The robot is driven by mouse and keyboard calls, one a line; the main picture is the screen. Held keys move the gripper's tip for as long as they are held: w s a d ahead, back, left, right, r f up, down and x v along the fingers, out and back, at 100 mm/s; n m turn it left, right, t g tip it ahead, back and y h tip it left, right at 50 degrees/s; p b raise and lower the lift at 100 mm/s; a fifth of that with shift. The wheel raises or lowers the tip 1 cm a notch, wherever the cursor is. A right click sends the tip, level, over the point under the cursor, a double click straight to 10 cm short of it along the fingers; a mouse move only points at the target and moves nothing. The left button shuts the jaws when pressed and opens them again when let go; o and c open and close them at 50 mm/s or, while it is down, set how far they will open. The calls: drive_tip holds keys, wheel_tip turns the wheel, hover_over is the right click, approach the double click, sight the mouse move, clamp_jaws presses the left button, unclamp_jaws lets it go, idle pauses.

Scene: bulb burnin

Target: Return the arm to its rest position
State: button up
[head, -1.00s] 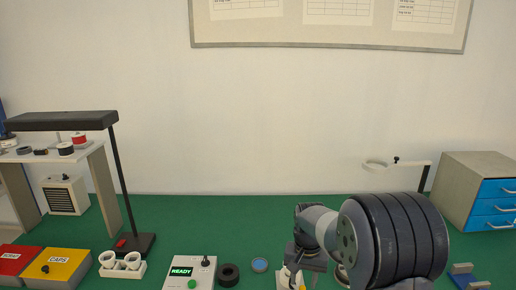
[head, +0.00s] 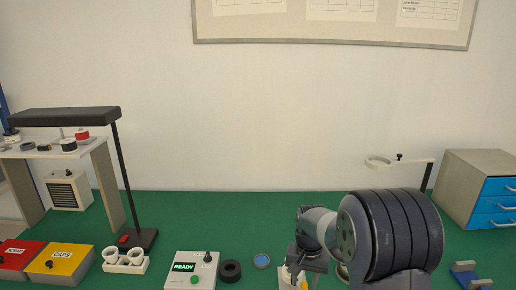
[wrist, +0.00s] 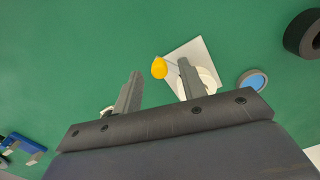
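My arm (head: 392,238) shows at the lower right of the head view, folded over the green bench. My gripper (wrist: 160,69) is open in the wrist view, its two fingers apart with nothing held between them. Beyond the fingertips, a small yellow piece (wrist: 159,68) shows over a white square base (wrist: 190,52). A white round part (wrist: 208,80) is partly hidden behind the right finger. In the head view the gripper is largely hidden by my arm, beside a small white item with yellow (head: 286,275).
A tester box reading READY (head: 192,270), a black ring (head: 230,271) and a blue disc (head: 262,261) stand left of my arm. Farther left are a white holder with cups (head: 125,265), CAPS box (head: 62,264) and lamp (head: 120,180). A drawer cabinet (head: 478,180) stands right.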

wheel_tip(320, 180, up, 10)
wheel_tip(320, 180, down, 11)
drive_tip(key=shift+r, duration=0.1)
drive_tip(key=shift+w+d+n, duration=0.2)
drive_tip(key=shift+n, duration=0.6)
drive_tip(key=shift+w+d+n, duration=0.2)
drive_tip(key=shift+d+n, duration=0.05)
drive_tip(key=shift+n, duration=0.55)
drive_tip(key=shift+w+d+n, duration=0.2)
drive_tip(key=shift+n, duration=0.6)
